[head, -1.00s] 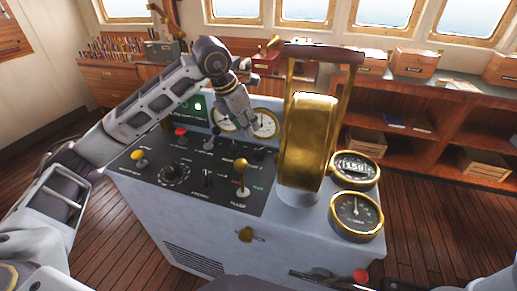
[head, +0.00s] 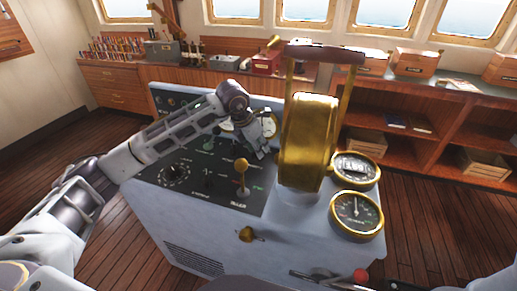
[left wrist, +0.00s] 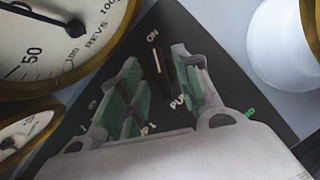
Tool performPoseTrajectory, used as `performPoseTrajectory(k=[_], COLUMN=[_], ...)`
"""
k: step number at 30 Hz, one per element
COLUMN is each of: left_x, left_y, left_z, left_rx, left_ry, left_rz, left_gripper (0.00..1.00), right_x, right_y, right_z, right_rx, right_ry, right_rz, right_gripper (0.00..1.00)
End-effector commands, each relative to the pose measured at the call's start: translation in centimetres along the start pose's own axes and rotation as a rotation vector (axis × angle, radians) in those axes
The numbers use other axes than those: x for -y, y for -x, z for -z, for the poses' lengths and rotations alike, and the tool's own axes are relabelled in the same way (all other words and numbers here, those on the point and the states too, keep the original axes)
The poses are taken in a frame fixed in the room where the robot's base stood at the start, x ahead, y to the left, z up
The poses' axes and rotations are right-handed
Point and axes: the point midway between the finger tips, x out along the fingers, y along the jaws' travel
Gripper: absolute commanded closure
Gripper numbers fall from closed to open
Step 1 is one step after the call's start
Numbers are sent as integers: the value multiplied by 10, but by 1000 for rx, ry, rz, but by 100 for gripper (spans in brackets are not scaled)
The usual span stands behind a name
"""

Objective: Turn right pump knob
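My left gripper (head: 257,150) points down over the console's black control panel, close to the throttle lever's brass drum. In the left wrist view, its two green-padded fingers (left wrist: 158,80) are open and spread apart. A dark, narrow knob (left wrist: 158,62) shows between the fingertips, beside the white "ON" mark and a partly covered label starting "PU". I cannot tell whether either finger touches it. In the head view the gripper hides this knob.
The tall brass throttle (head: 308,140) stands right of my left gripper. Two brass-rimmed gauges (head: 356,212) lie right of it. A yellow-knobbed lever (head: 241,165) rises just in front of the gripper. A round dial (head: 174,173) sits at the panel's left. Large gauges (left wrist: 50,40) stand close by.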

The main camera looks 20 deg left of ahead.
Motion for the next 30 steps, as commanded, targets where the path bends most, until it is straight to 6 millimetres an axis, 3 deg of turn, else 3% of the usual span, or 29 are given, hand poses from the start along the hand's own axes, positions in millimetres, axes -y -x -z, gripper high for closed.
performPoseTrajectory(k=[6, 15, 23, 30], left_x=[0, 0, 0, 0], left_y=[-12, -13, -12, -12], left_z=[0, 0, 0, 0], left_rx=[1, 1, 1, 1], left_ry=[-1, -1, -1, 1], left_rz=[0, 0, 0, -1], left_gripper=[67, 67, 99, 100], right_x=[0, 0, 0, 0], right_y=[0, 0, 0, 0], right_z=[-3, -2, 2, 2], right_rx=[5, 2, -3, -4], right_ry=[0, 0, -1, -1], right_rz=[0, 0, 0, 0], right_gripper=[100, 100, 100, 100])
